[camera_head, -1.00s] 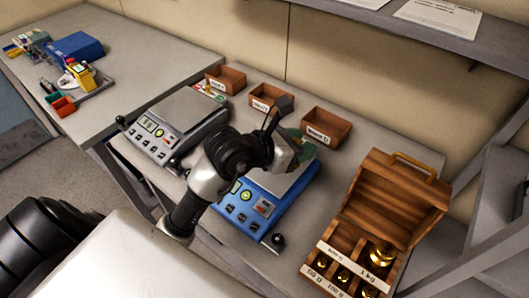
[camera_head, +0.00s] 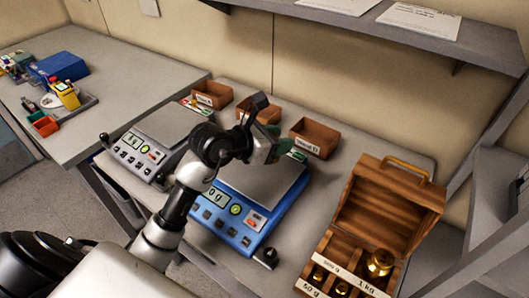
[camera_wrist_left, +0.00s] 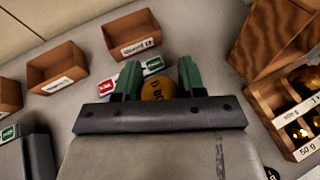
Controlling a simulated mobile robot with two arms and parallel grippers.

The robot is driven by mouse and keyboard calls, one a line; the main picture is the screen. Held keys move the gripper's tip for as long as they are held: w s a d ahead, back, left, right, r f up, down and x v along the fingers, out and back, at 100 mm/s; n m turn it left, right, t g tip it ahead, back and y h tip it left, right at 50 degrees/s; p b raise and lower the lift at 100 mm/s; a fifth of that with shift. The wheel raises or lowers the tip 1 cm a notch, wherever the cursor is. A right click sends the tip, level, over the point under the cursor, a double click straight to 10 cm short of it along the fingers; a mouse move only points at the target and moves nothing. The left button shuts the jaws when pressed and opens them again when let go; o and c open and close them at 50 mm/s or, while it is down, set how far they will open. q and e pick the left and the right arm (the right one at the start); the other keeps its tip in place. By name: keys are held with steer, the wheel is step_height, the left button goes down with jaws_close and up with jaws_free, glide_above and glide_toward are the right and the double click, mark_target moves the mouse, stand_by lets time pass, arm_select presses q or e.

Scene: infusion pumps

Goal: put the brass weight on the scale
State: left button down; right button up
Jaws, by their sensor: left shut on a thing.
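The brass weight (camera_wrist_left: 157,89) shows in the left wrist view as a round, orange-brown top with dark lettering, between the green fingers. My left gripper (camera_wrist_left: 158,78) is shut on it. In the head view my left gripper (camera_head: 277,146) is over the back part of the blue scale (camera_head: 232,216), and the weight is hidden there. The blue scale has a grey pan (camera_head: 268,182) and a display that seems to read 0 g. I cannot tell the gap between weight and pan. A grey scale (camera_head: 155,142) stands to its left. My right gripper is not in view.
An open wooden case (camera_head: 393,203) with more brass weights, including a 1 kg one (camera_head: 379,262), stands right of the blue scale. Several small wooden bins (camera_head: 318,138) line the back. Red and green cards (camera_wrist_left: 152,66) lie near them. A shelf (camera_head: 400,25) overhangs the back.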

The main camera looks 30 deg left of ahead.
arm_select(q)
steer(key=a, duration=0.1)
steer(key=a+f, duration=0.1)
steer(key=a, duration=0.1)
steer(key=shift+w+f, duration=0.1)
steer(key=shift+f, duration=0.25)
step_height(320, 180, down, 4)
steer(key=shift+a+r, duration=0.1)
steer(key=shift+r, duration=0.05)
steer(key=shift+f, duration=0.2)
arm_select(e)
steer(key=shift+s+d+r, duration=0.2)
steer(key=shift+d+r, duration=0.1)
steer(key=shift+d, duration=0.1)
arm_select(q)
steer(key=shift+f, duration=0.2)
steer(key=c, duration=0.7)
jaws_free()
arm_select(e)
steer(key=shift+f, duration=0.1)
arm_select(q)
steer(key=shift+o, duration=0.2)
